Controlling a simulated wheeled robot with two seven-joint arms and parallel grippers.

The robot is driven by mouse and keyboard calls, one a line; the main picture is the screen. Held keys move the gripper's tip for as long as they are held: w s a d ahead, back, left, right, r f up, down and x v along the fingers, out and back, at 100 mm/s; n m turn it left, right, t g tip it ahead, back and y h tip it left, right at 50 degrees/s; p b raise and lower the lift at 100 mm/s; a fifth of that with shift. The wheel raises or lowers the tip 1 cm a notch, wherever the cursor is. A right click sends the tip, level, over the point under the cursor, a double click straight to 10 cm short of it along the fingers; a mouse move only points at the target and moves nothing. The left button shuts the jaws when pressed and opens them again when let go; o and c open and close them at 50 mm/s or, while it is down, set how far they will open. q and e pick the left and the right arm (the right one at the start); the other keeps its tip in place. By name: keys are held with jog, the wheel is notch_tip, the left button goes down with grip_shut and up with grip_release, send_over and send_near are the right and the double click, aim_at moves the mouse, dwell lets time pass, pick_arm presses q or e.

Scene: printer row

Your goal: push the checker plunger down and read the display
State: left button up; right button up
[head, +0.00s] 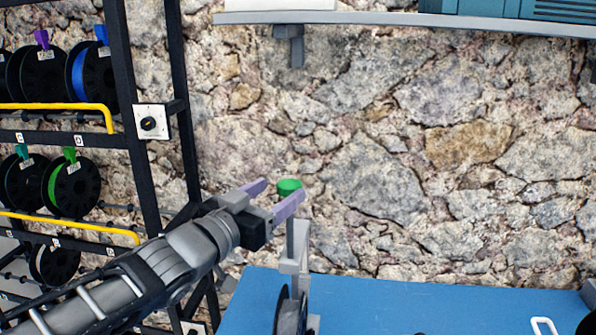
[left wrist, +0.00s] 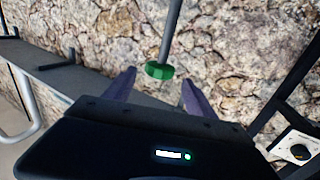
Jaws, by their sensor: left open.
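The green plunger cap (head: 289,186) is in front of the stone wall, above the blue table. In the left wrist view the cap (left wrist: 159,71) sits on a thin grey rod. My left gripper (head: 283,190) is open, its two purple fingers on either side of the cap. In the left wrist view the fingers (left wrist: 157,79) are apart with the cap between them; I cannot tell if either touches it. A grey upright post (head: 298,243) stands below the cap, partly behind a finger. No checker display is readable in the head view. My right gripper is not in view.
A black rack with spools (head: 73,190) and yellow rails stands at the left, with a white dial box (head: 152,121) on its post. A grey shelf (head: 400,19) runs along the top. The blue table (head: 390,300) has free room; a dark spool (head: 282,312) stands at its left part.

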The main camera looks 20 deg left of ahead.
pick_arm(q)
jog(key=shift+s, duration=0.15)
send_over(290, 230)
jog(key=w, duration=0.4)
jog(key=shift+s, duration=0.15)
jog(key=shift+c, duration=0.3)
jog(key=c, duration=1.1)
notch_tip(290, 230, down, 10)
jog(key=b, duration=0.9)
jog(key=shift+c, duration=0.2)
jog(key=shift+r, duration=0.1)
